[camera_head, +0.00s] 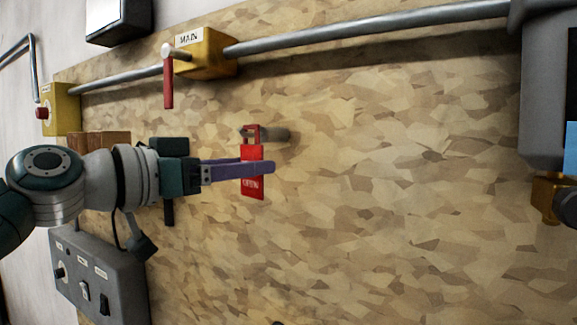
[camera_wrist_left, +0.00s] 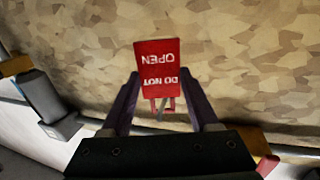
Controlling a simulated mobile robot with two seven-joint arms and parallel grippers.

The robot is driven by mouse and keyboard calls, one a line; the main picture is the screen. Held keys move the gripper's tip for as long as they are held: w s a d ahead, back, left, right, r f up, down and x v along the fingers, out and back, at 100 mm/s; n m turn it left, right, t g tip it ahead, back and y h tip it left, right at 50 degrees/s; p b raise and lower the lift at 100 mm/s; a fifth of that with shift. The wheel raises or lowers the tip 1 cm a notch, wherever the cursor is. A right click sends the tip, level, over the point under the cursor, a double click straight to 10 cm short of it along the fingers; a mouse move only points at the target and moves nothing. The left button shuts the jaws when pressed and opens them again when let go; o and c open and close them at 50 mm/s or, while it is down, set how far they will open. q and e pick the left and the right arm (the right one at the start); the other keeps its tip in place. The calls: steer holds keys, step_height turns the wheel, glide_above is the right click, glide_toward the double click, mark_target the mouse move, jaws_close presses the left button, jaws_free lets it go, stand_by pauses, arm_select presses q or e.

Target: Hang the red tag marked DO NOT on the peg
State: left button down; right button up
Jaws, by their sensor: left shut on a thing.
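The red tag (camera_head: 252,185) hangs upright at the wall board, its red loop on top. In the left wrist view the tag (camera_wrist_left: 158,62) is upside down and reads DO NOT OPEN. My left gripper (camera_head: 262,167) reaches in from the left, its purple fingers shut on the tag below the loop. The short grey peg (camera_head: 280,134) sticks out from the board at loop height. The peg's near end overlaps the loop in the head view; I cannot tell for sure whether the loop is around it. My right gripper is not in view.
A grey pipe (camera_head: 370,33) runs along the top, with a yellow MAIN valve (camera_head: 205,53) and its red handle (camera_head: 168,85). A grey switch box (camera_head: 100,280) is at the lower left, a grey cabinet (camera_head: 545,90) at the right. The board right of the tag is bare.

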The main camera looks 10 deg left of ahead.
arm_select(q)
steer(key=shift+c, duration=0.3)
jaws_free()
